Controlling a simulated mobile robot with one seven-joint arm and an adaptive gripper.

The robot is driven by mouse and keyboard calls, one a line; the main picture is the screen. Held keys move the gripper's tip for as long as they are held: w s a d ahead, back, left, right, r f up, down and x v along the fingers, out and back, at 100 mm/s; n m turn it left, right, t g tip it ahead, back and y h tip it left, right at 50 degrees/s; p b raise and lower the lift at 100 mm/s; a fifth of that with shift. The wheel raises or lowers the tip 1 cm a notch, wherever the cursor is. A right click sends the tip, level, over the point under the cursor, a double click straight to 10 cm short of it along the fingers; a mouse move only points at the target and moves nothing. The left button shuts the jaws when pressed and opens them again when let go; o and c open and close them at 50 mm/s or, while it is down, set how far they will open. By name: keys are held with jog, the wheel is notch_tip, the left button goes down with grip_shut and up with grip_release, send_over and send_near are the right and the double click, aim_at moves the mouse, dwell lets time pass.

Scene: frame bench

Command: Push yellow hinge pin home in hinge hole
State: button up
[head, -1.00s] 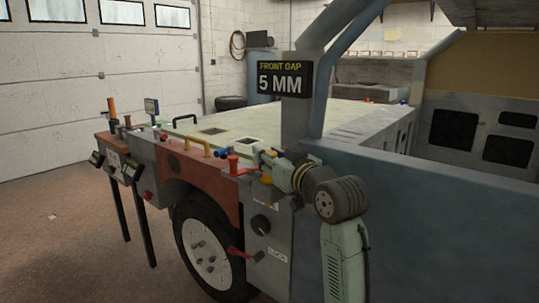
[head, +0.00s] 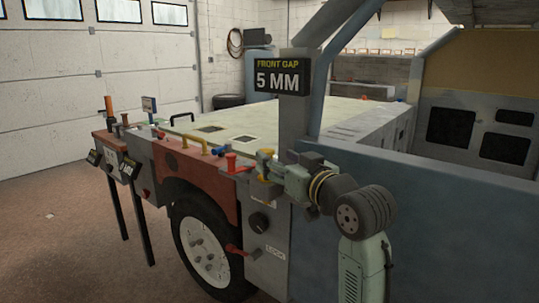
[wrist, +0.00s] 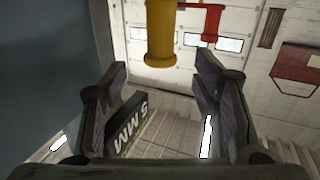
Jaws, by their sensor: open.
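The yellow hinge pin (head: 265,155) stands at the near front corner of the bench in the head view, beside my gripper's tip. In the wrist view, which is upside down, the yellow pin (wrist: 160,35) shows at top centre with its wider head end toward the picture's middle. My gripper (wrist: 162,75) is open and empty, its two dark fingers spread either side of the pin's line. In the head view my gripper (head: 268,172) reaches in from the right, partly covering the pin. The hinge hole is hidden, so I cannot tell how deep the pin sits.
A red knob-like part (head: 231,162) stands left of the pin and shows in the wrist view (wrist: 207,20). The "FRONT GAP 5 MM" sign (head: 281,76) is on a post behind my gripper. A blue-grey panel (head: 400,190) fills the right. The floor at left is clear.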

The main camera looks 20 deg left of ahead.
jog(key=v, duration=0.6)
jog(key=shift+s+d, duration=0.2)
